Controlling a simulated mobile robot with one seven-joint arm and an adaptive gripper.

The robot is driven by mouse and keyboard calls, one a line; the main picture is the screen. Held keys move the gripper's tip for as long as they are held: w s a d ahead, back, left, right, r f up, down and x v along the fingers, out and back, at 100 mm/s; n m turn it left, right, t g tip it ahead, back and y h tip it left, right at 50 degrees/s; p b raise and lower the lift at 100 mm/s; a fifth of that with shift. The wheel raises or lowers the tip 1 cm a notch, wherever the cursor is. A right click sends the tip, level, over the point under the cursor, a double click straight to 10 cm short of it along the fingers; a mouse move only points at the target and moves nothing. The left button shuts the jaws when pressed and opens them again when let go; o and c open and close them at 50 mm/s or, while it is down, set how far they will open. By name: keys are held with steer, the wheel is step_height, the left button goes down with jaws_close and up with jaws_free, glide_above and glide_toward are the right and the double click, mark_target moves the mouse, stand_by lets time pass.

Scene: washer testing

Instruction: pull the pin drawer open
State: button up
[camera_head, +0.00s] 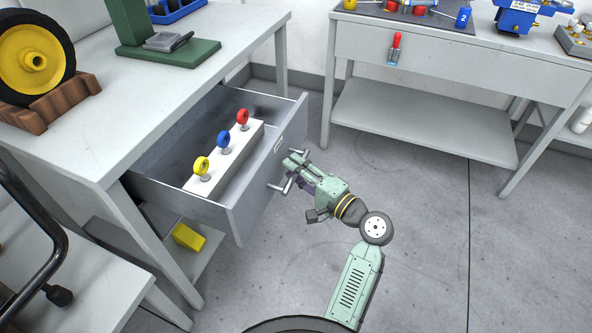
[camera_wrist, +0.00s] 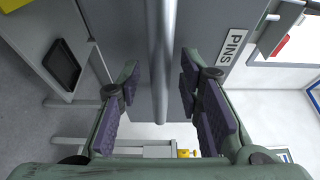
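The grey pin drawer (camera_head: 247,210) stands pulled out from under the left workbench. A white block inside carries a yellow (camera_head: 201,166), a blue (camera_head: 224,140) and a red (camera_head: 243,118) ring-headed pin. Its front has a bar handle (camera_head: 281,187) and a label reading PINS (camera_wrist: 234,47). My green gripper (camera_head: 294,168) is at the handle, in front of the drawer. In the wrist view the handle bar (camera_wrist: 161,60) runs between my two spread fingers, with gaps on both sides. The fingers look open around it, not closed on it.
The left workbench (camera_head: 112,130) holds a yellow wheel (camera_head: 34,60) on a wooden stand and a green fixture (camera_head: 165,48). A yellow box (camera_head: 188,237) sits on the lower shelf. A second workbench (camera_head: 450,65) stands back right. Floor right of my arm is clear.

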steer(key=shift+s+d, duration=0.1)
steer(key=v, duration=1.1)
steer(key=shift+s+d, duration=0.25)
steer(key=shift+s, duration=0.1)
steer(key=shift+r, duration=0.1)
